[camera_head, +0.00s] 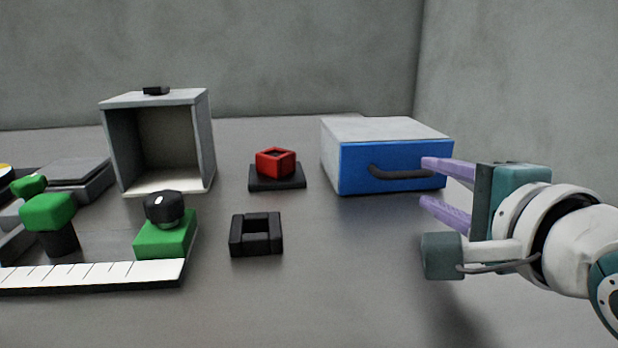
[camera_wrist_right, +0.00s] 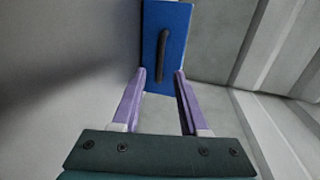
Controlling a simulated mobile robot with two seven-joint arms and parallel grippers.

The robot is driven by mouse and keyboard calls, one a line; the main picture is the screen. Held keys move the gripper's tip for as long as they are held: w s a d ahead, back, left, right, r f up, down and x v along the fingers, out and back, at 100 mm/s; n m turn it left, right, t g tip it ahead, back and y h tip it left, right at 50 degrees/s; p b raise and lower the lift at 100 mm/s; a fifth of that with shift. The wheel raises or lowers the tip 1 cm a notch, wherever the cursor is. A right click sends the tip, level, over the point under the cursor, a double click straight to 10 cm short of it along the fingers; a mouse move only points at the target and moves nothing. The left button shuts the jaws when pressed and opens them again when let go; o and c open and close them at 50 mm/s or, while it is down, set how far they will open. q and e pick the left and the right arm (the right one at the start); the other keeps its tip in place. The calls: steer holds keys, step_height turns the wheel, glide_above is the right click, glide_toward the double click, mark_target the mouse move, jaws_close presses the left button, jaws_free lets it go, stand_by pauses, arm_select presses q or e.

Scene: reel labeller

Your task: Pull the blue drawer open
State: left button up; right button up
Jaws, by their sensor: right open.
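The blue drawer (camera_head: 358,172) is the front of a white-topped box at the right of the table, flush with the box. Its dark curved handle (camera_head: 400,172) shows across the front. In the right wrist view the blue drawer (camera_wrist_right: 178,72) and its handle (camera_wrist_right: 161,57) lie ahead, beyond the fingertips. My right gripper (camera_head: 427,182) is open, with purple fingers, in front of the drawer's right end. In the right wrist view my right gripper (camera_wrist_right: 160,73) has nothing between its fingers, and the handle lines up with the gap. My left gripper is out of view.
A red open box (camera_head: 275,162) on a black base stands left of the drawer. A black square holder (camera_head: 256,235) is nearer. An open grey cabinet (camera_head: 209,140), a green block with a black knob (camera_head: 164,208) and a white scale strip (camera_head: 90,275) are left. The front middle is clear.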

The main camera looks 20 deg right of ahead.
mark_target(410, 175)
steer(key=b+x, duration=0.1)
steer(key=x, duration=0.4)
steer(key=shift+w+f, duration=0.15)
steer(key=shift+w, duration=0.2)
jaws_close()
stand_by(1.1)
